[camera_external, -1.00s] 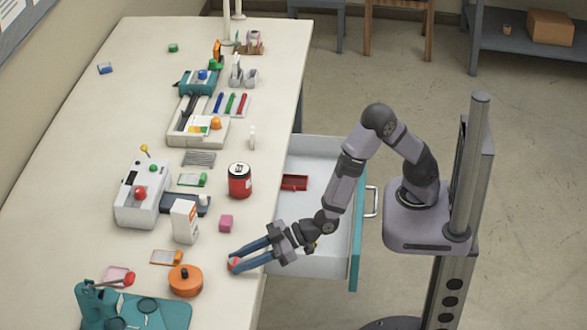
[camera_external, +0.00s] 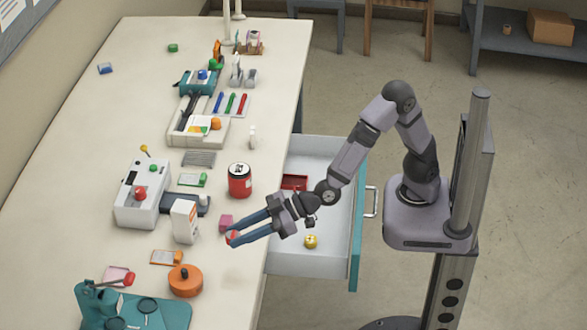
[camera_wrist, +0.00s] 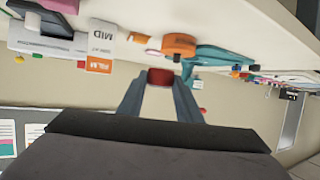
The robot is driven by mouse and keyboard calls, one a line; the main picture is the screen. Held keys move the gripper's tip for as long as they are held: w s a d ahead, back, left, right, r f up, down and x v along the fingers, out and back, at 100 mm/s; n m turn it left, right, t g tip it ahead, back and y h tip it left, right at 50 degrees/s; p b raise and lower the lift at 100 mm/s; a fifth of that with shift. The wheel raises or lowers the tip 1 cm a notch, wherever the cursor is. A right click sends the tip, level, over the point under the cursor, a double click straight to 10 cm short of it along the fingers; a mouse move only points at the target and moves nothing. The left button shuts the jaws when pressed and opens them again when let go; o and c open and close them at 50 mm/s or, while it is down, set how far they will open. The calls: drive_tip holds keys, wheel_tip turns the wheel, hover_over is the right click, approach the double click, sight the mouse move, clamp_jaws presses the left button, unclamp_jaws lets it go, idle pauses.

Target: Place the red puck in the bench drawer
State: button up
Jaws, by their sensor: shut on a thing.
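My gripper (camera_external: 233,238) is shut on the red puck (camera_external: 231,238), near the bench's right edge. The puck also shows between the fingertips in the wrist view (camera_wrist: 160,77). It appears raised a little off the bench top. The bench drawer (camera_external: 338,267) is pulled out on the right side of the bench, below my forearm. Inside the drawer are a red tray (camera_external: 294,182) and a small yellow object (camera_external: 311,241). My arm hides part of the drawer.
A white box (camera_external: 185,221) and an orange round container (camera_external: 185,281) stand to the left. The drawer's front floor is mostly clear.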

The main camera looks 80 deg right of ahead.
drive_tip(key=shift+w+d+r+m+h, duration=0.15)
drive_tip(key=shift+w+r+m+h, duration=0.15)
drive_tip(key=shift+r+m, duration=0.15)
drive_tip(key=s+d+f+m+g+h+p, duration=0.1)
drive_tip(key=s+d+m+h+p, duration=0.15)
drive_tip(key=d+m+h, duration=0.55)
drive_tip(key=s+d+f+m+g+h+p, duration=0.1)
drive_tip(key=d+m+h+p, duration=0.25)
drive_tip(key=d, duration=0.95)
drive_tip(key=s+d+r+m+g+h+p, duration=0.2)
drive_tip(key=s+d+r+p, duration=0.6)
drive_tip(key=p, duration=1.2)
drive_tip(key=shift+s+d+r+g+h, duration=0.15)
drive_tip(key=shift+s+d+g+h, duration=0.2)
drive_tip(key=shift+d+h, duration=0.2)
